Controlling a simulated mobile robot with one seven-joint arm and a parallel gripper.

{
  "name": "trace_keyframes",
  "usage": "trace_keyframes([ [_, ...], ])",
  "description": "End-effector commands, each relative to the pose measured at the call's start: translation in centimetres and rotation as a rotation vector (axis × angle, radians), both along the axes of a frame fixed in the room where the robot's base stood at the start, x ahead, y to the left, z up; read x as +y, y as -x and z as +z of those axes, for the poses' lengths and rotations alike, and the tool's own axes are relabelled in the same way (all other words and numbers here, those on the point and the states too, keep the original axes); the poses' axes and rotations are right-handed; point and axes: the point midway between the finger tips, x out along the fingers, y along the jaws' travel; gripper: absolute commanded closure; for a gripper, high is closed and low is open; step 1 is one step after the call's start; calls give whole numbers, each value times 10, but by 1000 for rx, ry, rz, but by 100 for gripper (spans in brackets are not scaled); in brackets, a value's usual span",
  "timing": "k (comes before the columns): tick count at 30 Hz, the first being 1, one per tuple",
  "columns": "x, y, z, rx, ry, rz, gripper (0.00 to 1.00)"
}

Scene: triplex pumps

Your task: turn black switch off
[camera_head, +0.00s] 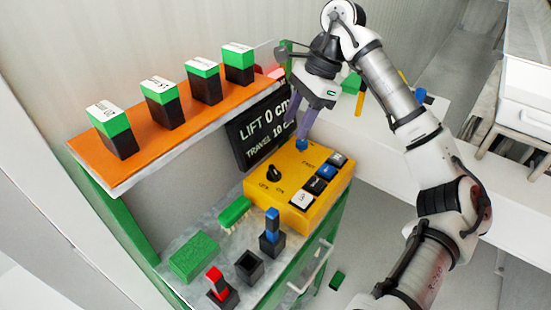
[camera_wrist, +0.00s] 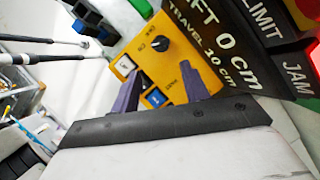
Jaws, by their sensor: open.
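The black switch (camera_head: 272,173) is a round rotary knob on top of the yellow control box (camera_head: 256,190), with small lettering beside it. Its pointer direction is too small to tell. It also shows in the wrist view (camera_wrist: 160,44), beyond my fingertips. My gripper (camera_head: 302,138) has purple fingers and points down over the back part of the box, apart from the black switch. In the wrist view my gripper (camera_wrist: 165,90) is open, with a blue button (camera_wrist: 156,98) seen between its fingers. Nothing is held.
White (camera_head: 302,198), black (camera_head: 318,185) and blue buttons line the box's right side. A dark display (camera_head: 262,130) stands behind it. An orange shelf (camera_head: 140,165) carries several green-and-black blocks. A green brush (camera_head: 235,211), green block (camera_head: 194,256) and small black holders stand in front.

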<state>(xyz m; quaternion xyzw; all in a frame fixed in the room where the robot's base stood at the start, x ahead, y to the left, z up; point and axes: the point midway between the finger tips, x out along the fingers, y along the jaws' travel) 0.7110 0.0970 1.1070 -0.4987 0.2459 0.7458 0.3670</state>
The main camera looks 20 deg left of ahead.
Motion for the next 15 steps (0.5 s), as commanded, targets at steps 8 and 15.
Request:
trace_keyframes([
  [8,15,12,-41,3,-4,2,55],
  [15,29,23,-84,5,-3,1,55],
])
